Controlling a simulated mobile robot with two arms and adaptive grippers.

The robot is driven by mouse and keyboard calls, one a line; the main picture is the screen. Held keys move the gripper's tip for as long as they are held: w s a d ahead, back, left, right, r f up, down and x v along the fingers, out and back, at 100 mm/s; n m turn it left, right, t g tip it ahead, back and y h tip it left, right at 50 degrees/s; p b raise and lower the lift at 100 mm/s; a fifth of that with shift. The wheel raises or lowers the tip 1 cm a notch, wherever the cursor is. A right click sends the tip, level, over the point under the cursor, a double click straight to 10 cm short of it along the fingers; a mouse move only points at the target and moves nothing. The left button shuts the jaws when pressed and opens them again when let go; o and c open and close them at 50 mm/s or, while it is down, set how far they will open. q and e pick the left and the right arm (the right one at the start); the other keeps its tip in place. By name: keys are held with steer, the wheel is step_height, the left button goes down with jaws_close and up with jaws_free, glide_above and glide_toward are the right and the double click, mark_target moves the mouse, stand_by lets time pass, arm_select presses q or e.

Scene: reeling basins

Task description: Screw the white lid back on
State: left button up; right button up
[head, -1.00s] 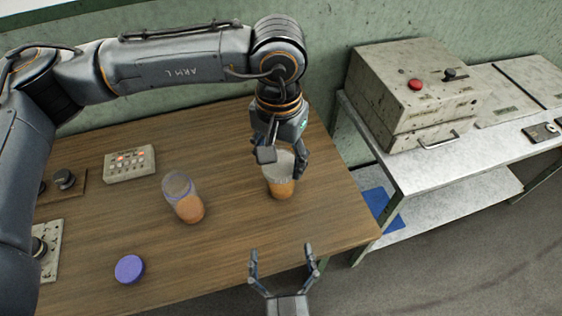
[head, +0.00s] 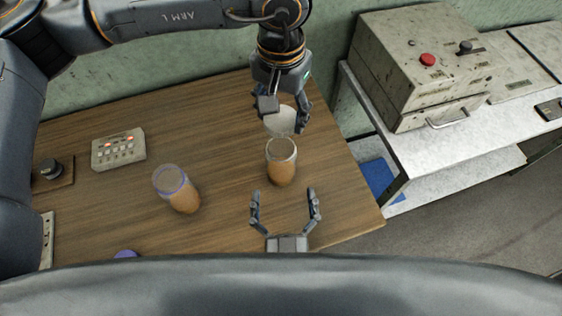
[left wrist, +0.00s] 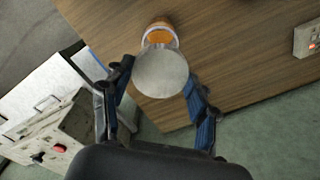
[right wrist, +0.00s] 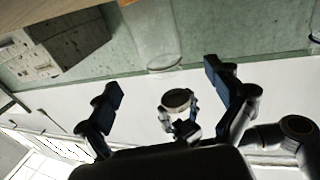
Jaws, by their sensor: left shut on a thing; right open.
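The white lid (head: 281,122) is in my left gripper (head: 284,112), which is shut on it. It is held clear of the open jar (head: 281,170) with orange-brown contents, which stands upright on the table. In the left wrist view the lid (left wrist: 161,75) covers part of the jar (left wrist: 160,34). My right gripper (head: 285,194) is open and empty on the near side of the jar, fingers pointing toward it. In the right wrist view the lid (right wrist: 177,98) shows between the open right fingers (right wrist: 160,79).
A second jar with a purple rim (head: 177,190) stands to the left on the wooden table (head: 225,140). A purple lid (head: 125,254) is partly hidden at the bottom. A button box (head: 118,150) sits at left. A metal machine (head: 425,75) stands on a bench at right.

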mark_target(280, 141)
steer(key=w, duration=1)
steer(key=shift+a, duration=0.25)
steer(key=shift+c, duration=0.3)
steer(key=c, duration=1.7)
arm_select(q)
steer(key=shift+f, duration=2.5)
arm_select(e)
steer(key=shift+c, duration=0.2)
